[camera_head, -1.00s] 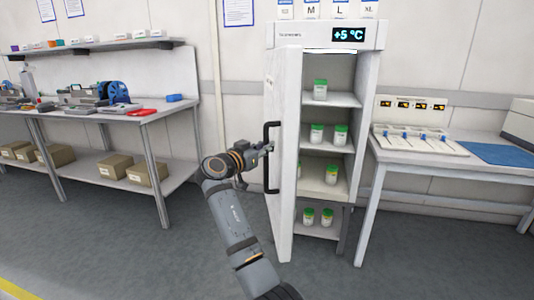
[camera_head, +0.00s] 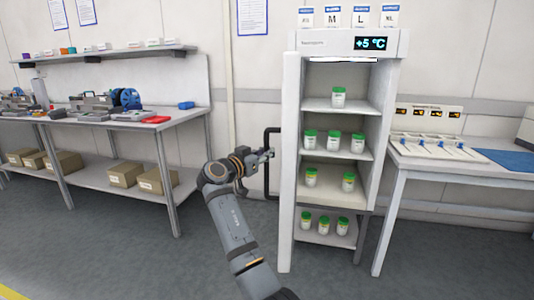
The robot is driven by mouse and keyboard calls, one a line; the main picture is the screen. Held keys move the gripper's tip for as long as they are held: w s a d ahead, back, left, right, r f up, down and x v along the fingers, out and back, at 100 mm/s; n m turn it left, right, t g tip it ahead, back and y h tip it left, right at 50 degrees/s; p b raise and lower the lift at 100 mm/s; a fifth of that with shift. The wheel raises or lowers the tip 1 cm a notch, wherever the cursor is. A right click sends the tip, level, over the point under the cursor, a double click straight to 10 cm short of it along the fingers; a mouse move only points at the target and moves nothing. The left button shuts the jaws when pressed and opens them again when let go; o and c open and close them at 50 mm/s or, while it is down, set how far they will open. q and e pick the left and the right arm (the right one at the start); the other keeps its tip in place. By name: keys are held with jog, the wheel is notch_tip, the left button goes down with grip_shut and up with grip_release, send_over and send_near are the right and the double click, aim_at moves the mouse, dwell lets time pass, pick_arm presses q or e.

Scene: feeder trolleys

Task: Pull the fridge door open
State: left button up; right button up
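The white fridge (camera_head: 389,110) stands in the centre right with its door (camera_head: 290,215) swung open on the left side, seen nearly edge-on. A black bar handle (camera_head: 267,187) sticks out from the door's left face. My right gripper (camera_head: 267,154) is at the upper half of the handle, with its fingers closed on the bar; the fingertips are small and partly hidden. The shelves inside are exposed and hold white jars with green lids, such as one jar on the top shelf (camera_head: 338,97). My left gripper is not in view.
A workbench (camera_head: 135,124) with tools and boxes below stands to the left. A table (camera_head: 440,167) with a white tray and a blue mat stands close to the fridge's right side. Grey floor (camera_head: 150,260) is free in front.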

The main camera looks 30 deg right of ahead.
jog(key=o, duration=0.4)
jog(key=shift+a, duration=0.2)
jog(key=shift+d, duration=0.1)
jog(key=v, duration=0.7)
jog(key=shift+s+a, duration=0.1)
jog(key=shift+a, duration=0.1)
